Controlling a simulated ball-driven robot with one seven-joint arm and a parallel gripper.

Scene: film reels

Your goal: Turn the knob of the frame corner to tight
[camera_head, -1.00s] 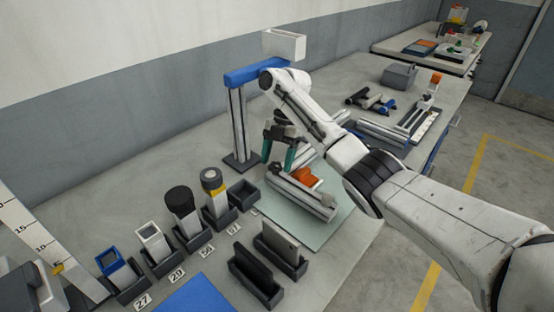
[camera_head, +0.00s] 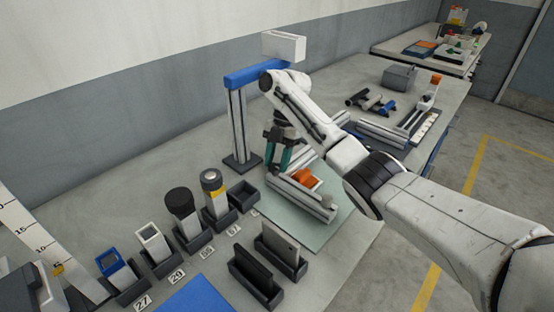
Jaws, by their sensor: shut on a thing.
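The frame corner (camera_head: 302,197) is made of silver aluminium profiles with an orange part (camera_head: 303,176). It lies on a pale green mat (camera_head: 333,227) in the middle of the bench. My gripper (camera_head: 277,166) points down at the left end of the frame corner, with its teal fingers close together. It is shut on the knob, which is too small and too covered by the fingers to make out. I cannot tell the knob's angle.
A post with a blue beam (camera_head: 256,75) stands just behind my gripper. Dark holders with tools (camera_head: 182,213) line the bench at front left. Two dark slots (camera_head: 263,287) stand at the front. A grey box (camera_head: 399,77) and loose parts lie at back right.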

